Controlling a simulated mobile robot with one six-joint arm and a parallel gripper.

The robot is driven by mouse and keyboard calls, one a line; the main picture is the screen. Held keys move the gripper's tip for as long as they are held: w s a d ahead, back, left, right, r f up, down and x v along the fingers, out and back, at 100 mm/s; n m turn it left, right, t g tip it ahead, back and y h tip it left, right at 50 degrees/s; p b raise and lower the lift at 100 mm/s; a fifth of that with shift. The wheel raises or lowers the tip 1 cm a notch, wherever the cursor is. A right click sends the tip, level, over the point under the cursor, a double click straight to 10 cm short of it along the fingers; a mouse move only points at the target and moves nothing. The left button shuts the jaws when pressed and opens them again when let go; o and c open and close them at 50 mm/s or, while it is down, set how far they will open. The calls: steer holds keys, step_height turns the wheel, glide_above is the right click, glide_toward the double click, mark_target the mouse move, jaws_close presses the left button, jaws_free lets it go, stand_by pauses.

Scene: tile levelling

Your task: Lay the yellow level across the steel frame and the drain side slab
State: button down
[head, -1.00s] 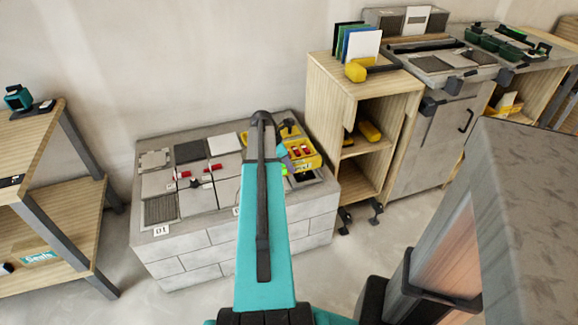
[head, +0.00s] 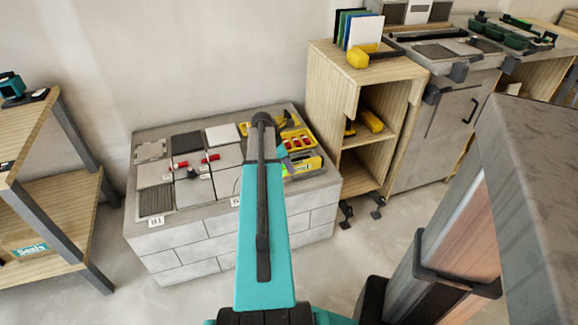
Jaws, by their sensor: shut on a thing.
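The yellow level (head: 308,166) shows at the right of the grey block bench, just in front of a yellow tray with red pieces. My gripper (head: 284,157) is at the level's left end, shut on it; my arm hides much of the fingers. A bright green patch shows under the level's left end. Whether the level touches anything below is not clear. A dark grated piece (head: 157,201) lies at the bench's front left, behind a small label. Pale and dark slabs (head: 193,190) lie in a grid to its right. I cannot tell for sure which parts are the steel frame and drain side slab.
The yellow tray (head: 297,137) sits at the bench's back right. A wooden cabinet (head: 380,70) stands close at the right, and a wooden shelf (head: 60,185) at the left. Bare floor lies between shelf and bench.

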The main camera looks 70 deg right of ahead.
steer(key=shift+f, duration=0.85)
steer(key=shift+p, duration=0.35)
stand_by(0.4)
steer(key=shift+f, duration=0.3)
stand_by(1.2)
steer(key=c, duration=1.6)
jaws_free()
steer(key=shift+o, duration=0.2)
steer(key=p+v, duration=0.1)
steer(key=v, duration=1.2)
steer(key=shift+r+p, duration=0.35)
steer(key=shift+r, duration=0.05)
steer(key=shift+a, duration=0.1)
